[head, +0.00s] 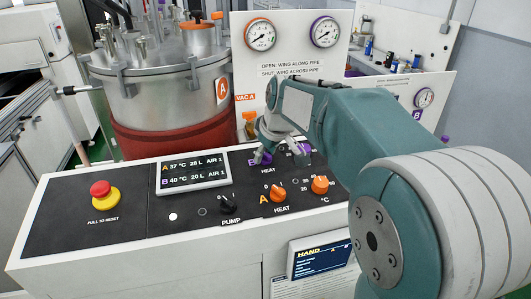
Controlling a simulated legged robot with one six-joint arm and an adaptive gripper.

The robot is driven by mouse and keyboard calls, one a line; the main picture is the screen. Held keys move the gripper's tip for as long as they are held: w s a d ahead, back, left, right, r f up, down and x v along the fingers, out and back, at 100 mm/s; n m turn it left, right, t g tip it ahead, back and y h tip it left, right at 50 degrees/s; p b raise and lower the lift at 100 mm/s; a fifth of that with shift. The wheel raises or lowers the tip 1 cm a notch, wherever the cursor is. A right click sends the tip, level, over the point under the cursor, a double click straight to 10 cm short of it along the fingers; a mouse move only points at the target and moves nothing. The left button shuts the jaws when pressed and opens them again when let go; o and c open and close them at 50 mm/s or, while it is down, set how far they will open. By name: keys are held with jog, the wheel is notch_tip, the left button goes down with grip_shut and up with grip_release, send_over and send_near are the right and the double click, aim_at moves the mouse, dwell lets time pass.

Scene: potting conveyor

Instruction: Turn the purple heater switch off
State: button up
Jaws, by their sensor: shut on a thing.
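The purple heater switch (265,159) is on the black control panel, in the upper row beside a B and the word HEAT. My gripper (268,150) reaches down over it from the upper right and is shut on it. The fingers and wrist cover much of the switch, so its pointer direction cannot be read. A second purple knob (304,149) sits to the right, partly behind my gripper.
Below are the orange heat switch (278,193), the orange temperature knob (320,185) and the black pump knob (229,204). A red emergency button (101,190) is at the left. A display (194,173) stands left of my gripper. A steel tank (160,85) and a gauge board (290,72) stand behind.

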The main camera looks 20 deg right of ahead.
jog(key=shift+f, duration=0.1)
dwell(0.3)
jog(key=o, duration=1.2)
jog(key=shift+c, duration=0.2)
jog(key=v, duration=1.2)
jog(key=shift+w, duration=0.1)
jog(key=s+f+m, duration=0.2)
jog(key=s+f, duration=0.2)
jog(key=s, duration=0.3)
jog(key=s+a+f+m+h, duration=0.1)
jog(key=s+f, duration=0.3)
jog(key=s, duration=0.4)
jog(key=s+f+m+t, duration=0.1)
jog(key=s+f+m, duration=0.2)
jog(key=s+f, duration=0.2)
jog(key=s, duration=0.3)
jog(key=shift+a, duration=0.25)
